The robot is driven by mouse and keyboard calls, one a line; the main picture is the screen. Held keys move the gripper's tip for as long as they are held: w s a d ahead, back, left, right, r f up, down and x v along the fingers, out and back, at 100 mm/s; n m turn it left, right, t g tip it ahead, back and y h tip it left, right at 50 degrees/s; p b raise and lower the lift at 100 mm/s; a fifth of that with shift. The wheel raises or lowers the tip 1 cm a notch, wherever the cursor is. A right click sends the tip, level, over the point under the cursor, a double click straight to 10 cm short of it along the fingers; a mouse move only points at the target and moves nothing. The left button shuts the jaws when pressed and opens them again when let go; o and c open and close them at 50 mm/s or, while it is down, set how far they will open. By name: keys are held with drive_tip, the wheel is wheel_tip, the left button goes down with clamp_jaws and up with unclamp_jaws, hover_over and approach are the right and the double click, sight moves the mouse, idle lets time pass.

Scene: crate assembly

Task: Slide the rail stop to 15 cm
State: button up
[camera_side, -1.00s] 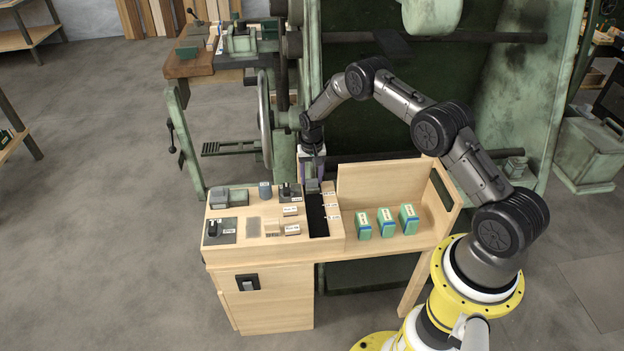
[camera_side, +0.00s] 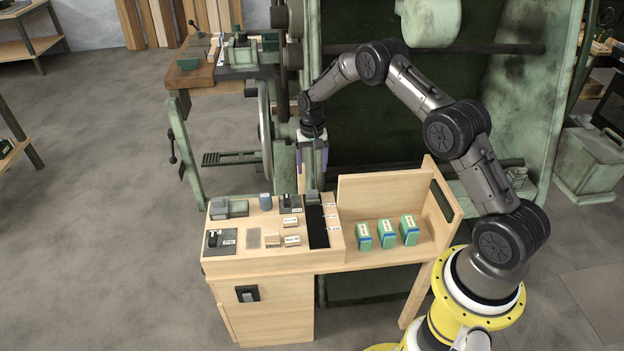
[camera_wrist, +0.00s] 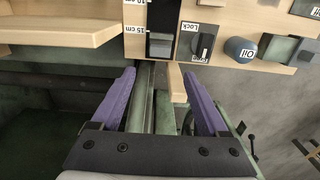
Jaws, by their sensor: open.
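The rail stop (camera_side: 313,197) is a small grey block at the far end of the dark rail (camera_side: 318,228) on the wooden bench. In the wrist view the stop (camera_wrist: 160,45) sits beside the "15 cm" label (camera_wrist: 134,30), with the "10 cm" label further along. Its exact alignment with the mark is hard to tell. My gripper (camera_side: 313,168) is open and empty, above and behind the stop, not touching it. In the wrist view the purple fingers of my gripper (camera_wrist: 160,74) are spread wide, with the stop beyond the tips.
A black knob labelled "Lock" (camera_wrist: 203,43) stands beside the rail, near a blue-grey "Oil" cylinder (camera_wrist: 240,49). Several small labelled blocks lie on the bench's left part. Green machinery is behind.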

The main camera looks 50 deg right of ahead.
drive_tip(key=shift+r, duration=2.05)
